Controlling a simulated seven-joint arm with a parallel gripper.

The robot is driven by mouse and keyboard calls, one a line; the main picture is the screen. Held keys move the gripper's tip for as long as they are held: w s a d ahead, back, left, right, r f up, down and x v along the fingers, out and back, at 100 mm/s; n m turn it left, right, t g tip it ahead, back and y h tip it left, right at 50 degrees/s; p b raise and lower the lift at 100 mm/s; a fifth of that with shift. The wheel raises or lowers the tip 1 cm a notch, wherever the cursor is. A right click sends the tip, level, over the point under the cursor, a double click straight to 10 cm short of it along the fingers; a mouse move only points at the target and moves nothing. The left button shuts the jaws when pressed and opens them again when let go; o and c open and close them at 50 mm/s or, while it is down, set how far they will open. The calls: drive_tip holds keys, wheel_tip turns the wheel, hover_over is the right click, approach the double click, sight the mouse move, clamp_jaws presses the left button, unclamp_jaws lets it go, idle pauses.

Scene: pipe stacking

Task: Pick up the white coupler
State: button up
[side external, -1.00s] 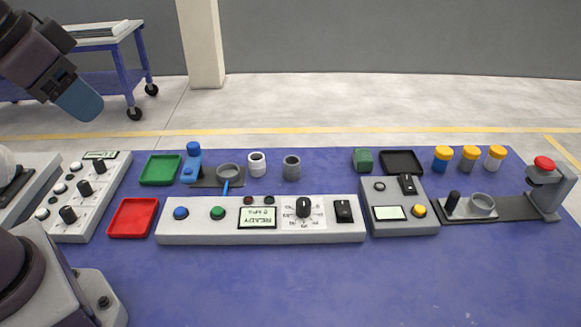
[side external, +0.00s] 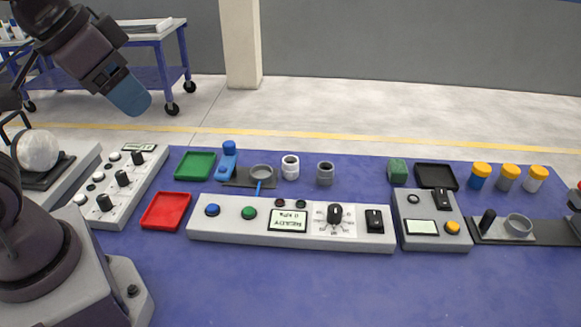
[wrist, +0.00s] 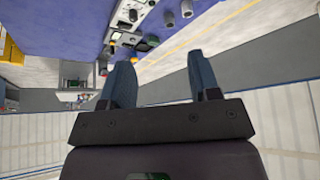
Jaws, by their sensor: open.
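The white coupler (side external: 290,168) is a short white ring-like cylinder with a dark opening. It stands upright on the blue table, behind the long grey control panel, with a grey coupler (side external: 325,174) just to its right. My gripper (side external: 136,104) is in the air at the upper left, well above and left of the white coupler. In the wrist view my gripper (wrist: 165,85) shows two blue fingers spread apart with nothing between them. Small cylinders show at the top of the wrist view, but I cannot tell there which is the white one.
Left of the coupler are a blue clamp with a grey ring (side external: 261,171), a green tray (side external: 196,165) and a red tray (side external: 166,211). The control panel (side external: 290,226) lies in front. Several orange-capped bottles (side external: 508,178) stand at right. The table's front is clear.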

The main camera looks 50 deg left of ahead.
drive_tip(key=shift+w+f+g, duration=1.2)
drive_tip(key=shift+w+f, duration=0.25)
drive_tip(key=shift+f, duration=0.35)
drive_tip(key=n+y, duration=0.3)
drive_tip(key=n, duration=0.4)
approach(290, 160)
drive_tip(key=shift+t, duration=0.3)
drive_tip(key=x, duration=1)
drive_tip(key=shift+s+f, duration=0.25)
drive_tip(key=c, duration=0.7)
